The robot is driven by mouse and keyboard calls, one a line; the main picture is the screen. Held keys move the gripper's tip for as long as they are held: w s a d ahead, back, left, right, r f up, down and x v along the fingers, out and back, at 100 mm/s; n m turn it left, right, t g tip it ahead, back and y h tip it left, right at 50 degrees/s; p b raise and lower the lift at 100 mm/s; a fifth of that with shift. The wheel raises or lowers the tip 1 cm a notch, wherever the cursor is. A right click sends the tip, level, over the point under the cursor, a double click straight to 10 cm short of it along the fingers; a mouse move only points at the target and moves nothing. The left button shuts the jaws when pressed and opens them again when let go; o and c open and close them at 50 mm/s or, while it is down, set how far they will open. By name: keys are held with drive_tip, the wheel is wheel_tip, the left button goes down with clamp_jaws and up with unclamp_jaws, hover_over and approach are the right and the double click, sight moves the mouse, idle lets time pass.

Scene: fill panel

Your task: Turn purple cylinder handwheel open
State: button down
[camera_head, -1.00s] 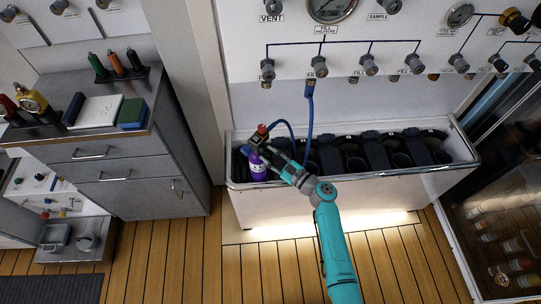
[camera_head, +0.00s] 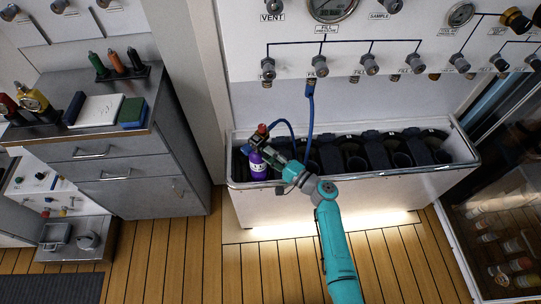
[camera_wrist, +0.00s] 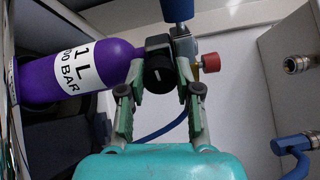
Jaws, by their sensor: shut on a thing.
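The purple cylinder (camera_head: 259,167) stands upright at the left end of the white trough. In the wrist view the cylinder (camera_wrist: 75,68) lies sideways at the left, with a white label. On its valve a black round knob (camera_wrist: 159,76), seemingly the handwheel, faces the camera with a white mark. My gripper (camera_wrist: 160,88) has one finger on each side of the knob and valve and is shut on it; exact finger contact is partly hidden. A red cap (camera_wrist: 208,62) sits at the valve's outer end; it also shows in the head view (camera_head: 262,128).
A blue hose (camera_head: 309,105) runs from the panel down to the cylinder's valve. Black holders (camera_head: 355,160) fill the trough (camera_head: 400,174) to the right. A grey cabinet (camera_head: 125,165) stands at the left. The wooden floor in front is clear.

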drive_tip(key=n, duration=2.4)
drive_tip(key=shift+w+d+f+g, duration=0.15)
drive_tip(key=shift+f+g, duration=0.05)
drive_tip(key=shift+g, duration=0.2)
drive_tip(key=shift+n, duration=0.3)
drive_tip(key=c, duration=0.8)
unclamp_jaws()
drive_tip(key=v, duration=1.2)
